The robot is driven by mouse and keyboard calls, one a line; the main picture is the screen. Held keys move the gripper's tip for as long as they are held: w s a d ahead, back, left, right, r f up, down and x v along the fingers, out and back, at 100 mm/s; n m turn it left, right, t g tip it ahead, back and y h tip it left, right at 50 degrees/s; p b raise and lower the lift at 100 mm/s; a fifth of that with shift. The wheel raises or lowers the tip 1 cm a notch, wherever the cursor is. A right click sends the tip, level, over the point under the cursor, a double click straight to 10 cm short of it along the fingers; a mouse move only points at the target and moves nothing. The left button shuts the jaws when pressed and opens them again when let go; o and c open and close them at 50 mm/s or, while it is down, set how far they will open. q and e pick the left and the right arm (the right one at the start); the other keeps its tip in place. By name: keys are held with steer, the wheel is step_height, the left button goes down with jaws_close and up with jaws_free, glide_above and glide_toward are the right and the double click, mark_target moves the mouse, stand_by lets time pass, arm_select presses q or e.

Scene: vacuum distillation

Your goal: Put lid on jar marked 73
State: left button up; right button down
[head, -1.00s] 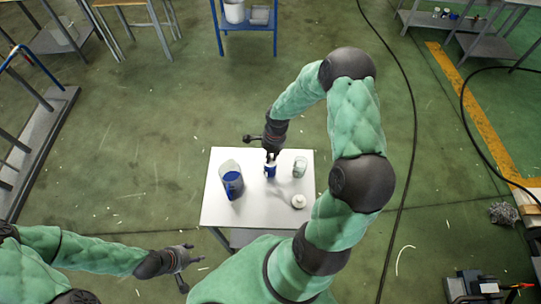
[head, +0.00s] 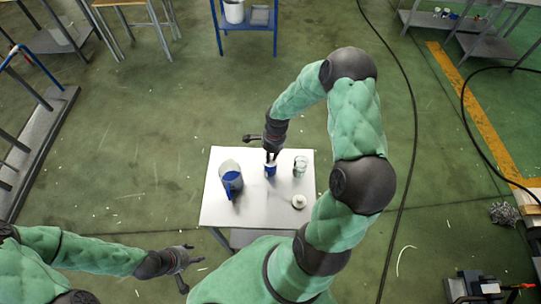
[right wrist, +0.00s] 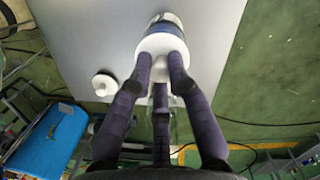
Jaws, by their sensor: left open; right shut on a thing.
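A blue-and-white jar (head: 270,171) stands upright on the white table, directly below my right gripper (head: 271,157). In the right wrist view my right gripper (right wrist: 161,62) is shut on a white lid (right wrist: 155,44). The lid is over the mouth of the blue-banded jar (right wrist: 166,22); I cannot tell whether it is fully seated. A clear glass jar (head: 300,166) stands to the right, and a second white lid (head: 299,202) lies on the table in front of it. No number is readable on the jars. My left gripper (head: 186,268) is open and empty, left of the table.
The table's front middle is bare. A blue-framed stand (head: 247,27) is behind, with open floor between.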

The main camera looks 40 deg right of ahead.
stand_by(0.4)
steer(key=c, duration=1.1)
jaws_free()
steer(key=o, duration=0.5)
steer(key=shift+r+p, duration=1.9)
steer(key=shift+r, duration=1.6)
